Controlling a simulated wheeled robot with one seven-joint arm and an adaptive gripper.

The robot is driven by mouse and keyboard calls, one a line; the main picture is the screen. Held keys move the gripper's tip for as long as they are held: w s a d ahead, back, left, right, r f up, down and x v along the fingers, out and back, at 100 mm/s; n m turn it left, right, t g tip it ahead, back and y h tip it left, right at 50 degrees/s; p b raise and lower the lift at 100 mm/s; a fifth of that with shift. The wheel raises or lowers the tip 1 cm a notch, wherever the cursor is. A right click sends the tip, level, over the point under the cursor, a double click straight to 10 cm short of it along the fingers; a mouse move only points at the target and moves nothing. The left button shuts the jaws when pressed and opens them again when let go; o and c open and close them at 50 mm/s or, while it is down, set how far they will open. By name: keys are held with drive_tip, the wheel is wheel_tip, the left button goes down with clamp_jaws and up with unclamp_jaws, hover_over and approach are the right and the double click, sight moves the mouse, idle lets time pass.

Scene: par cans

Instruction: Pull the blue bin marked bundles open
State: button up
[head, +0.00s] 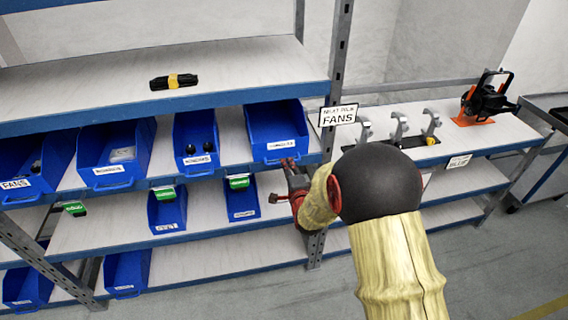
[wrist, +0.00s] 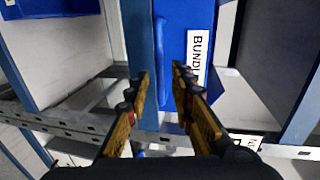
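The blue bin marked "BUNDL…" (wrist: 203,20) fills the upper middle of the wrist view, its white label (wrist: 198,55) partly hidden by a finger. A blue bar-like handle (wrist: 161,60) on its front lies between my fingertips, with gaps on both sides. In the head view this appears to be the rightmost upper blue bin (head: 277,122), its front at the shelf edge; its label is too small to read. My gripper (head: 281,181) is open and empty just below and in front of that bin. In the wrist view my gripper (wrist: 162,78) has its fingers spread. Contact cannot be told.
More blue bins stand left on the same shelf, including one marked FANS (head: 32,165). Smaller bins (head: 166,209) sit on the shelf below. A metal upright (head: 336,70) with a FANS sign (head: 338,115) stands right of the bin. The floor (head: 480,260) at right is clear.

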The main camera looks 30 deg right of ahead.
drive_tip(key=shift+b+x, duration=0.3)
drive_tip(key=shift+x, duration=1.95)
clamp_jaws()
drive_tip(key=shift+f, duration=0.1)
